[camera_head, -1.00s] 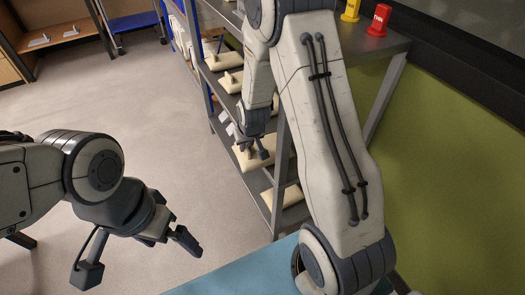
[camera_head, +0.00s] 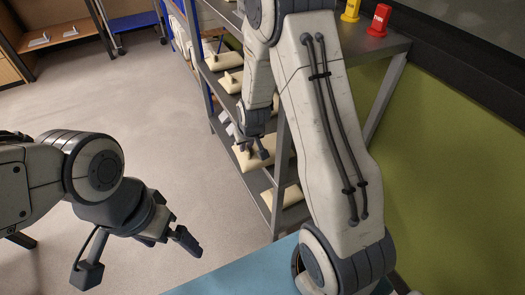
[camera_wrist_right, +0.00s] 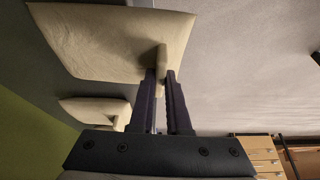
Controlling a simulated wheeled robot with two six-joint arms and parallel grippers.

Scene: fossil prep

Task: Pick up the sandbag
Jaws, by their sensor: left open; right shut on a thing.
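The sandbag (camera_wrist_right: 110,38) is a cream, flat bag with an upright tab on it. In the right wrist view my right gripper (camera_wrist_right: 161,84) is shut on that tab. In the head view my right gripper (camera_head: 255,152) is at the shelf unit, over the same bag (camera_head: 247,163), which lies on a lower shelf and is partly hidden by the gripper and my arm. My left gripper (camera_head: 138,256) is open and empty over the floor at the left, well away from the bag.
The grey shelf unit (camera_head: 283,180) holds more cream bags: one below (camera_head: 292,196) and others higher up (camera_head: 222,61). A red object (camera_head: 380,19) and a yellow one (camera_head: 351,11) stand on top. The floor (camera_head: 190,150) left of it is clear.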

